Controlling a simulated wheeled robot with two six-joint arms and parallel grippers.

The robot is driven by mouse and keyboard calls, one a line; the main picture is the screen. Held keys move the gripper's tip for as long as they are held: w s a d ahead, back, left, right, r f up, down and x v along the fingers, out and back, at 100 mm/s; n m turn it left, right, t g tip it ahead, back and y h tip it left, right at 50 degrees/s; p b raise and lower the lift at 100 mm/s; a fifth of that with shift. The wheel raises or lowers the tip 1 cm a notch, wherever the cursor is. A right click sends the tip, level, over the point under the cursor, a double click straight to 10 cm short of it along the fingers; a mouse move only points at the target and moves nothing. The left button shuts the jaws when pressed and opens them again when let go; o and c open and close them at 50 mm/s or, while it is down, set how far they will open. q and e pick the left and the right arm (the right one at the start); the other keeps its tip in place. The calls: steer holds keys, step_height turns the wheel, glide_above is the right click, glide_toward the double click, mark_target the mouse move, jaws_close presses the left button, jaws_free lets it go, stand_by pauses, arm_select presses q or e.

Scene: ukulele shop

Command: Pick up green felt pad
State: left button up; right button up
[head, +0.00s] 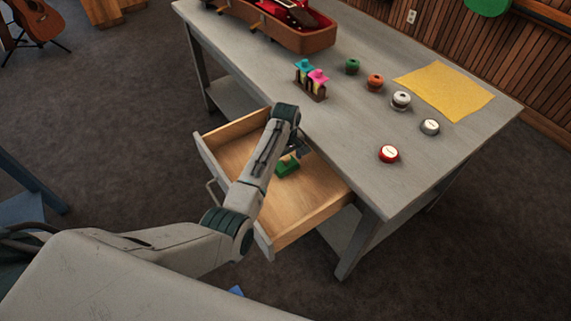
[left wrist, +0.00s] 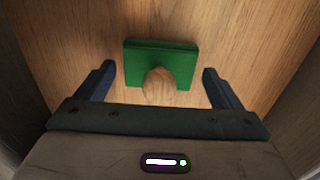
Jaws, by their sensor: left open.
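The green felt pad (head: 286,166) lies in the open wooden drawer (head: 318,208) of the grey table. In the left wrist view the green pad (left wrist: 160,61) is a block with a round tan wooden knob (left wrist: 159,81) on it, against the wood of the drawer. My left gripper (head: 292,156) reaches down into the drawer over the pad. In the left wrist view its two dark fingers (left wrist: 158,82) are apart, one on each side of the pad, with nothing held between them. Part of the pad is hidden by my arm in the head view. My right gripper is not in view.
The drawer walls surround the gripper. On the grey table (head: 354,190) stand a rack (head: 311,90) with colourful pieces, several small round tins, a yellow cloth (head: 446,88) and an open instrument case (head: 282,30). Much of the drawer floor is bare.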

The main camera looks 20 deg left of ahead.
arm_select(q)
steer(key=shift+w+f, duration=0.1)
steer(key=shift+f, duration=0.45)
steer(key=c, duration=0.8)
steer(key=shift+r, duration=0.15)
steer(key=r, duration=0.3)
steer(key=shift+s+r+b, duration=0.15)
steer(key=shift+s+b, duration=0.15)
steer(key=shift+s, duration=0.05)
steer(key=s, duration=0.5)
steer(key=s+d+r, duration=0.1)
steer(key=s, duration=0.4)
steer(key=s+d+b, duration=0.1)
steer(key=s, duration=0.4)
steer(key=shift+s+d+r, duration=0.1)
steer(key=shift+d+r, duration=0.05)
steer(key=shift+r, duration=0.1)
steer(key=o, duration=0.5)
steer(key=shift+c, duration=0.2)
steer(key=c, duration=0.3)
